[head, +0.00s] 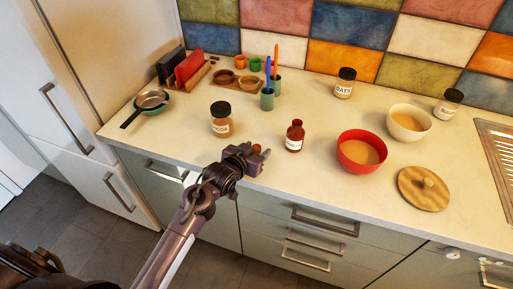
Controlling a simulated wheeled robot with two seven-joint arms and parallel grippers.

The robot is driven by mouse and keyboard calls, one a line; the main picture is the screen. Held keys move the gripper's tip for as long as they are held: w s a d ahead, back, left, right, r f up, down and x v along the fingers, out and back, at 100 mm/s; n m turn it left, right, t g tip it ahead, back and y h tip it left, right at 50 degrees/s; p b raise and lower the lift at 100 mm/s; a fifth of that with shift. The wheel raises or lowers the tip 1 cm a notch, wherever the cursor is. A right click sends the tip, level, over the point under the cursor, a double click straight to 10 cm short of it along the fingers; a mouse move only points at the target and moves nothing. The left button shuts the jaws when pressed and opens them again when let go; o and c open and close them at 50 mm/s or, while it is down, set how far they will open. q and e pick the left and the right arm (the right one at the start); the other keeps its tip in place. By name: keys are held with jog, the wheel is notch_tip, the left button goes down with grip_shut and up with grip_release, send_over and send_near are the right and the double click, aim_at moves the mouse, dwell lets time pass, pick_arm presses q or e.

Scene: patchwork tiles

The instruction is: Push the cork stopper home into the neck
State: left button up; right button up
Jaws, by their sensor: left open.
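A small red-brown bottle (294,138) with a white label stands upright on the counter, right of the middle. Its neck points up; I cannot tell whether a cork sits in it. My left gripper (261,153) is open near the counter's front edge, left of the bottle and apart from it. A small reddish-brown piece (256,148) shows at its fingers; it may be the cork stopper, but it is too small to tell. My right gripper is not in view.
A cocoa jar (221,125) stands left of the bottle, a red bowl (345,160) right of it. A cream bowl (398,128), wooden lid (424,188), oats jar (344,85) and green cup (267,101) stand around. The counter behind the bottle is clear.

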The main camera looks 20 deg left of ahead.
pick_arm(q)
jog(key=shift+w+d+f, duration=0.1)
jog(key=shift+w+f, duration=0.05)
jog(key=shift+w, duration=0.2)
jog(key=shift+s, duration=0.1)
jog(key=shift+c, duration=0.2)
jog(key=shift+c, duration=1.2)
jog(key=c, duration=0.7)
